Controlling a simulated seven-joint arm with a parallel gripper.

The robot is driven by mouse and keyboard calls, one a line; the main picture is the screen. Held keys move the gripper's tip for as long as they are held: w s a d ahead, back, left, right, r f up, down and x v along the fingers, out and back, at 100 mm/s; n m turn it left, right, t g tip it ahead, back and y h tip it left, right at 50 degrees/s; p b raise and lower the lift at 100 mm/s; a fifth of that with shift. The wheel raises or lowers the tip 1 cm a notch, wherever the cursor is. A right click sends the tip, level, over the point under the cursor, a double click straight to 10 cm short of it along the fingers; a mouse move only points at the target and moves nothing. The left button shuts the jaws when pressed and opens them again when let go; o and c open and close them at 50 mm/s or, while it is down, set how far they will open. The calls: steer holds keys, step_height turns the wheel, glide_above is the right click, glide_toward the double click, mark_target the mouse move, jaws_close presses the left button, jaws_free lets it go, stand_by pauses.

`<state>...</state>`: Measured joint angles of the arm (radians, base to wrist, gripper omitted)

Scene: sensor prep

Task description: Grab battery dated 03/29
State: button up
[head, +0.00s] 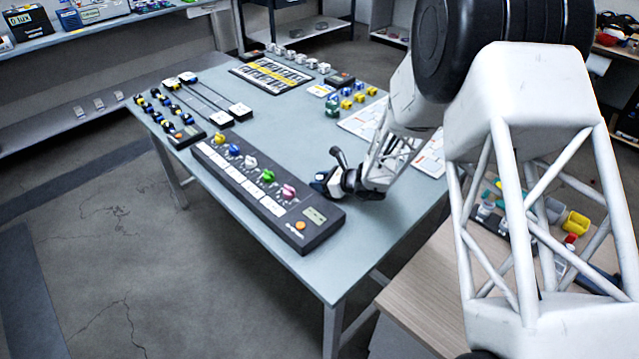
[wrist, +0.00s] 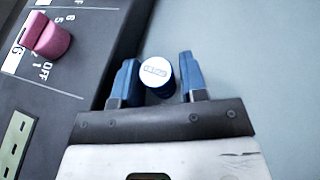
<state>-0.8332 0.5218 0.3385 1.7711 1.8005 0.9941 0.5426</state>
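In the wrist view a small upright cylinder with a white round top, the battery (wrist: 156,72), stands between the two blue fingers of my gripper (wrist: 158,60). Its top carries dark printing that is too small and blurred to read as a date. The fingers are apart on either side of it, with a narrow gap at the right finger; the left finger is very close, and contact is unclear. In the head view my gripper (head: 322,184) is low over the table, right of the dark control panel's pink knob. The battery cannot be made out there.
The control panel (head: 245,183) with coloured knobs lies left of my gripper; its pink knob (wrist: 50,38) shows in the wrist view. Slider units (head: 200,98), a yellow-striped panel (head: 270,73) and small blocks stand farther back. The blue-grey table (head: 345,255) is clear in front of my gripper.

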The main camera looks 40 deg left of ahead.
mark_target(319, 177)
stand_by(0.5)
steer(key=c, duration=0.7)
steer(key=shift+r, duration=0.1)
steer(key=shift+r, duration=4.95)
